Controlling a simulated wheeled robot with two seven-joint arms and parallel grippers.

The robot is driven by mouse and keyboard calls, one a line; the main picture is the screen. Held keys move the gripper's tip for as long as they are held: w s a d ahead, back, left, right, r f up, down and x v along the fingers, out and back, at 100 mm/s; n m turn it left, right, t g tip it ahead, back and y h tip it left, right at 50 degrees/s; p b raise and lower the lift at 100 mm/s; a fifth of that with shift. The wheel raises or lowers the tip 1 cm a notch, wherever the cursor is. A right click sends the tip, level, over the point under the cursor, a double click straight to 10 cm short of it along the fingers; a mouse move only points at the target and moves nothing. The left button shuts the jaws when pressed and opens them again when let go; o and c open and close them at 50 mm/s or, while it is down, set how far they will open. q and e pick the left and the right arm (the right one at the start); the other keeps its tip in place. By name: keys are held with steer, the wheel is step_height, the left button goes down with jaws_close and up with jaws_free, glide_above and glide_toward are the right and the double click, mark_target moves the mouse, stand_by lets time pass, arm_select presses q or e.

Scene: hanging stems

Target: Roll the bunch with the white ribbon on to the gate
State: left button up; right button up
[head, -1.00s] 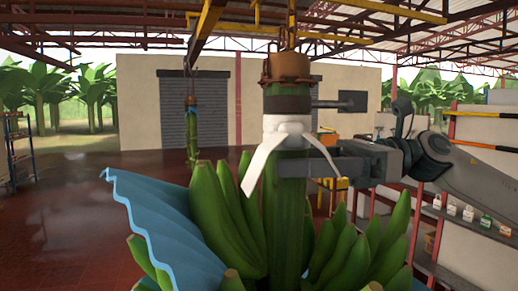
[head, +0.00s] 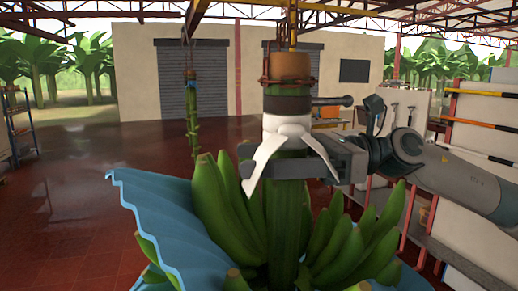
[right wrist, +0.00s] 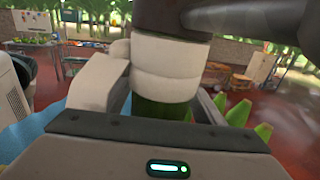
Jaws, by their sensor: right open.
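A green banana bunch (head: 340,240) hangs by its thick stem (head: 286,215) in the middle of the head view. A white ribbon (head: 284,128) is tied round the stem below a dark band, its tails hanging down. In the right wrist view the ribbon (right wrist: 170,72) is close in front of the palm. My right gripper (head: 285,168) is open at the stem just below the ribbon, its grey parts showing on both sides of it. Whether the fingers touch the stem cannot be told. My left gripper is out of view.
A blue sheet (head: 165,215) spreads at the bunch's left. A rusty hanger (head: 288,67) holds the stem from above. Another stem (head: 191,115) hangs farther back left. Shelving (head: 480,170) stands at the right. The red floor (head: 70,200) at left is clear.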

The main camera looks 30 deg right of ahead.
stand_by(0.3)
steer(key=c, duration=1.5)
steer(key=shift+w, duration=0.15)
